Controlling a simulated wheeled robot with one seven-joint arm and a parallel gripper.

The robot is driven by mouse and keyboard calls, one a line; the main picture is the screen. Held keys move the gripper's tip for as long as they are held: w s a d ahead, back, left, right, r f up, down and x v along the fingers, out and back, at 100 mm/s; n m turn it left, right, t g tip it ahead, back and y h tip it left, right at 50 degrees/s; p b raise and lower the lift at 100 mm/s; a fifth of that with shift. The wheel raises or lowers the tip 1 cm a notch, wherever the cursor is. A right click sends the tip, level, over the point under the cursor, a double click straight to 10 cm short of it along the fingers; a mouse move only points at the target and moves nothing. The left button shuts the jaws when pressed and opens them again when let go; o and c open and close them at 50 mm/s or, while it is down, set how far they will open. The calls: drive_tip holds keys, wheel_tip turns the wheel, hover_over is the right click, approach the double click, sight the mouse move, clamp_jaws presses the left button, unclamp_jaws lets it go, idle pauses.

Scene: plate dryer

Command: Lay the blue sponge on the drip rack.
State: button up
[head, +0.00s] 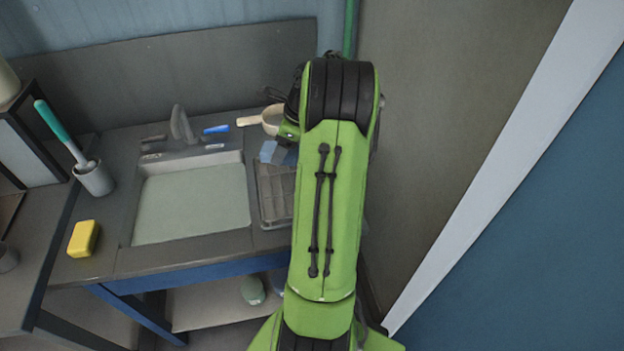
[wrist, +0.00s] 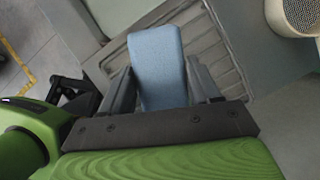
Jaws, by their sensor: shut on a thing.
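The blue sponge (wrist: 158,68) is in my gripper (wrist: 160,85), between its two dark fingers, in the wrist view. In the head view a part of the sponge (head: 268,151) shows to the left of my arm. The drip rack (wrist: 214,50) is a grey ridged board beneath and behind the sponge in the wrist view. In the head view the rack (head: 273,205) lies right of the sink, partly hidden by my arm. My gripper is shut on the sponge over the rack. I cannot tell whether the sponge touches it.
The sink basin (head: 192,204) is left of the rack. A yellow sponge (head: 84,238) lies at the counter's left front, near a grey cup (head: 95,178) holding a teal-handled brush. A blue object (head: 216,129) and a cream pan (head: 270,119) are behind the sink and rack.

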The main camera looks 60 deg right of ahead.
drive_tip(key=f+b, duration=0.2)
drive_tip(key=f, duration=0.7)
drive_tip(key=shift+w+b, duration=0.2)
drive_tip(key=shift+b, duration=0.1)
drive_tip(key=shift+f, duration=0.15)
drive_tip(key=o, duration=1.1)
drive_tip(key=shift+c, duration=0.2)
drive_tip(key=p+v, duration=0.4)
drive_tip(key=v, duration=0.8)
drive_tip(key=w+a+r+n, duration=0.2)
drive_tip(key=a+r+n, duration=0.1)
drive_tip(key=a+n, duration=0.3)
drive_tip(key=w+a+r+n+h, duration=0.15)
drive_tip(key=a+r+n, duration=0.25)
drive_tip(key=a, duration=0.5)
drive_tip(key=w+a+r+n, duration=0.2)
drive_tip(key=a+r+n, duration=0.1)
drive_tip(key=a+n, duration=0.3)
drive_tip(key=s+a+n+t, duration=0.1)
drive_tip(key=s+a+n, duration=1.2)
drive_tip(key=a+n, duration=0.2)
drive_tip(key=shift+a+n, duration=0.25)
drive_tip(key=shift+n, duration=0.35)
